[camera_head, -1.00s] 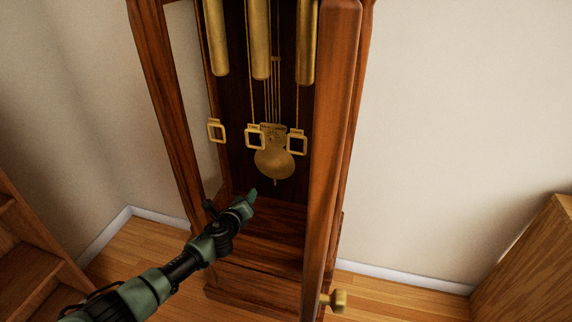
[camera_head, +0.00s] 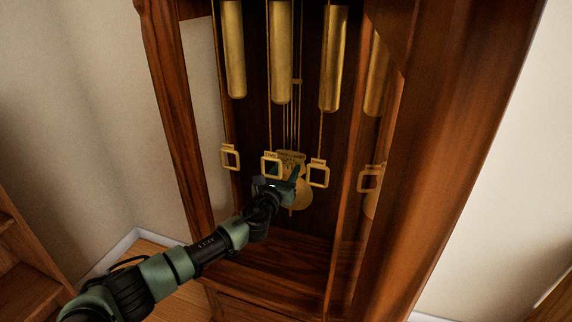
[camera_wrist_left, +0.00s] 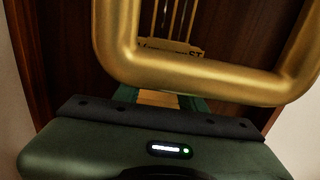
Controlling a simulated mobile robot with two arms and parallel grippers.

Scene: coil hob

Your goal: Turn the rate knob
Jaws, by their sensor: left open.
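The tall wooden clock case holds a brass pendulum bob (camera_head: 303,197) below a lettered brass plate (camera_head: 291,156). My left gripper (camera_head: 296,173) is inside the case, in front of the bob and partly covering it. Its jaws are open. In the left wrist view its green fingers (camera_wrist_left: 158,97) stand apart with a brass surface between them; contact cannot be told. A brass weight ring (camera_wrist_left: 205,82) looms close in front of that camera, with the lettered plate (camera_wrist_left: 170,46) behind it. I cannot clearly make out the rate knob. My right gripper is not in view.
Brass weights (camera_head: 281,55) hang above, with square rings at left (camera_head: 230,157), middle (camera_head: 271,166) and right (camera_head: 318,174), close around my gripper. A broad wooden upright (camera_head: 440,170) bounds the right side. The case floor (camera_head: 285,262) is clear. Shelves (camera_head: 22,265) stand at left.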

